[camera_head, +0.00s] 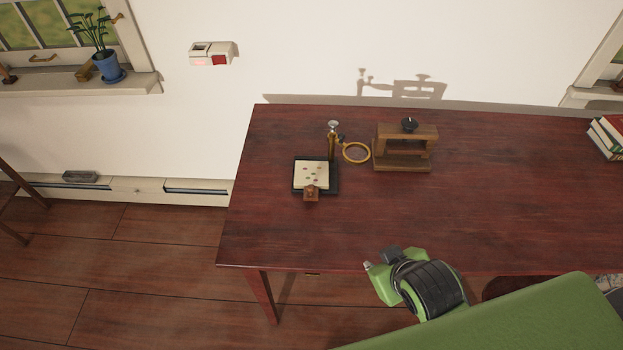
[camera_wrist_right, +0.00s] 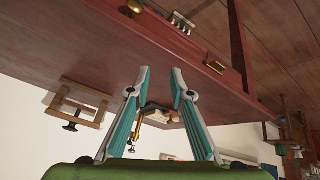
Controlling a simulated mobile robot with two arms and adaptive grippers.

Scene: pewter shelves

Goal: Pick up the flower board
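The flower board (camera_head: 312,174) is a small cream square with a few tiny coloured spots. It lies flat in a dark frame near the table's left end, with a small wooden block (camera_head: 311,194) at its front edge. In the head view my green right wrist (camera_head: 428,290) is over the table's front edge, to the right of the board and well apart from it; its fingers are not clear there. In the right wrist view my right gripper (camera_wrist_right: 160,72) is open, with nothing between its fingertips. Beyond the fingers, part of the board's stand shows, mostly hidden. My left gripper is out of view.
A post with a brass ring (camera_head: 356,152) stands beside the board's frame. A wooden press (camera_head: 403,163) with a dark knob is to the right. Books (camera_head: 607,137) lie at the table's right end. The table (camera_head: 500,190) between is clear.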

